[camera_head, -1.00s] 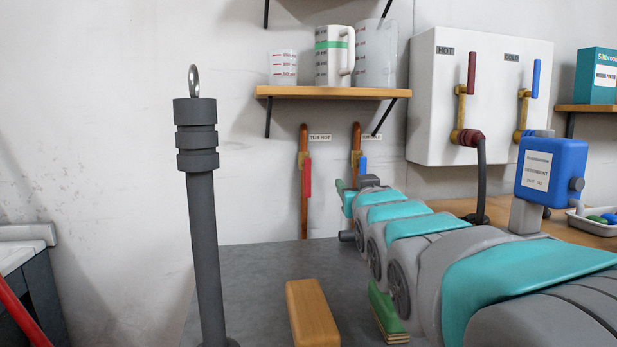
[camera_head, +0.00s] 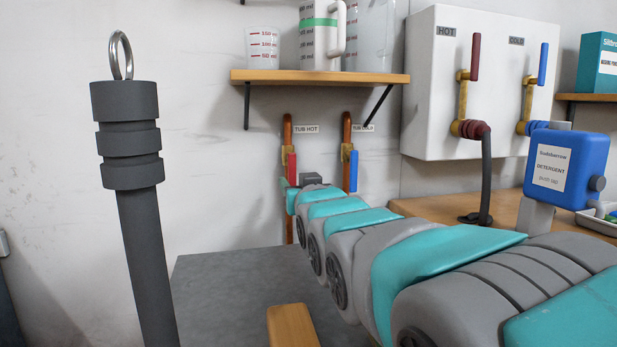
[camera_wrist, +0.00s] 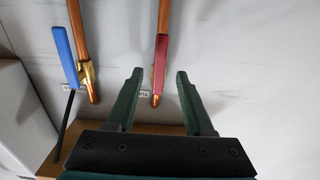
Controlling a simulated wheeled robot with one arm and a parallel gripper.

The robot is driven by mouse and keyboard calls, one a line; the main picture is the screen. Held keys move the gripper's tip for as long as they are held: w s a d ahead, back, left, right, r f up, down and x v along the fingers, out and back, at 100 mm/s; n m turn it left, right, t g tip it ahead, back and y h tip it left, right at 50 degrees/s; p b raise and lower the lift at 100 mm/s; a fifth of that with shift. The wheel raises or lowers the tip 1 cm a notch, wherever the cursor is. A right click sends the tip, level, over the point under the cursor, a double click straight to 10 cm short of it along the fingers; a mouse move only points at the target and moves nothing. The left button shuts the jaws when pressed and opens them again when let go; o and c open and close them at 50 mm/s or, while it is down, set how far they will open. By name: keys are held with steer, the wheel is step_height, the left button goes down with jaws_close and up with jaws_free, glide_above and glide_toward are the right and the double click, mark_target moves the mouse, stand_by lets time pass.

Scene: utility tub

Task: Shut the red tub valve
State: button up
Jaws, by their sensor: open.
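The red tub valve handle (camera_head: 292,166) is on the copper pipe labelled TUB HOT, on the back wall. It points down, lying along the pipe. In the wrist view the red handle (camera_wrist: 161,62) shows between the fingertips in the picture. My gripper (camera_wrist: 158,76) is open and empty, with one green finger to each side of the red valve's line. I cannot tell whether the fingertips reach the handle's depth. In the head view my arm covers most of the gripper; a bit of green finger (camera_head: 284,188) shows by the lower end of the handle.
A blue valve handle (camera_head: 353,170) on the TUB COLD pipe is close on the right. A wooden shelf (camera_head: 320,77) with measuring jugs is above. A dark grey post (camera_head: 130,170) with a ring stands left. A white HOT/COLD panel (camera_head: 430,100) is right.

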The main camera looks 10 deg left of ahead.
mark_target(293, 178)
steer(key=x, duration=0.5)
steer(key=shift+w+a+f+p, duration=0.1)
steer(key=shift+w+f+p, duration=0.05)
steer(key=shift+w+p, duration=0.15)
jaws_close()
stand_by(1.2)
